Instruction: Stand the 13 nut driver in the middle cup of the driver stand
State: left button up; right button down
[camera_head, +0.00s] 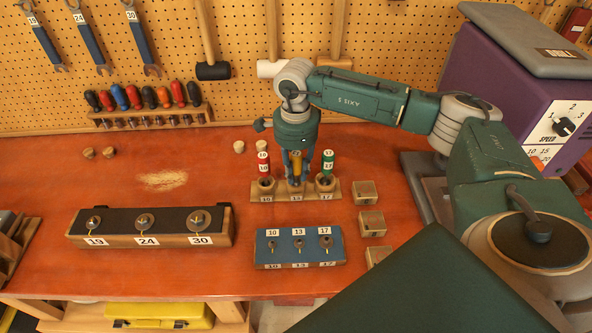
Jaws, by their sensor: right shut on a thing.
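The driver stand (339,190) is a wooden block with three cups labelled 10, 13 and 17. The red driver marked 10 (263,160) stands upright at the left cup, and the green driver marked 17 (328,160) stands upright at the right cup. My right gripper (297,170) points down over the middle cup, shut on a yellow-handled driver (296,162), which is upright and partly hidden by the fingers. Its lower end is at the middle cup; I cannot tell how deep it sits. My left gripper is not in view.
A blue board (262,257) marked 10, 13, 17 lies in front of the stand. A dark-topped block (120,223) marked 19, 24, 30 is at left. Small wooden blocks (365,192) are at right, near a purple machine (490,75). Several screwdrivers (148,97) hang in a rear rack.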

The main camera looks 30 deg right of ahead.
aim_at(296, 154)
jog(key=c, duration=1.4)
grip_release()
jog(key=shift+r+p, duration=2.7)
jog(key=shift+r, duration=2.35)
jog(key=shift+f, duration=0.1)
